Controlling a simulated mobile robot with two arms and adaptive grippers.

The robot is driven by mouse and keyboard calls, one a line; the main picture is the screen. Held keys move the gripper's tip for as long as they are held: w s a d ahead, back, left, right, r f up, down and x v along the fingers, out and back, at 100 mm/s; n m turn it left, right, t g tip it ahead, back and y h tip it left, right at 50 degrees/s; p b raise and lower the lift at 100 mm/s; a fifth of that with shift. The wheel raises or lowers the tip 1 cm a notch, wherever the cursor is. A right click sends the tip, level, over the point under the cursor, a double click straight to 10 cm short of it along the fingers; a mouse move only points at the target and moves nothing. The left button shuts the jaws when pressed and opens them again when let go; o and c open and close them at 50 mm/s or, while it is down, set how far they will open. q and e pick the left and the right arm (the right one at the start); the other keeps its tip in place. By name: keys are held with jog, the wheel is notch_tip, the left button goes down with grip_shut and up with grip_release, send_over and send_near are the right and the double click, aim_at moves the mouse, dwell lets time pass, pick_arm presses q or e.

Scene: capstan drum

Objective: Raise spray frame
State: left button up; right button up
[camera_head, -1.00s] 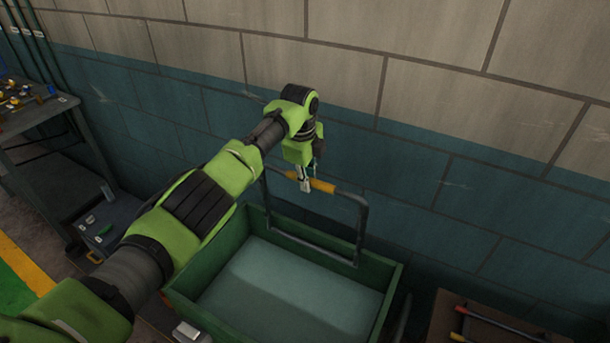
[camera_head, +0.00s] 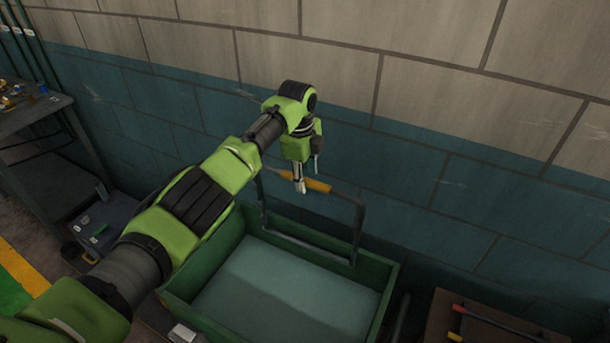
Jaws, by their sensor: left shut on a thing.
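The spray frame is a dark grey upright loop (camera_head: 359,225) with a yellow-orange grip (camera_head: 318,186) on its top bar. It stands at the back of a green-walled tub (camera_head: 390,297) with a pale bottom. My left gripper (camera_head: 300,187) points down at the left part of the yellow grip and is shut on it. The fingers are small in the view and partly cover the bar there. The left side of the frame is partly hidden by my left arm. My right gripper is not in view.
A block wall (camera_head: 480,190) stands close behind the frame. A brown table (camera_head: 440,318) with red- and yellow-ended rods is at lower right. A grey workbench (camera_head: 40,110) with small parts is at upper left, and a dark box (camera_head: 100,225) lies below it.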

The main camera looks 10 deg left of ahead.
pick_arm(q)
jog(key=shift+w+d+r, duration=0.2)
jog(key=shift+w+r, duration=0.15)
jog(key=shift+r, duration=0.1)
notch_tip(320, 180, up, 11)
jog(key=s+a, duration=0.1)
jog(key=s, duration=0.1)
jog(key=shift+s, duration=0.4)
jog(key=shift+f, duration=0.1)
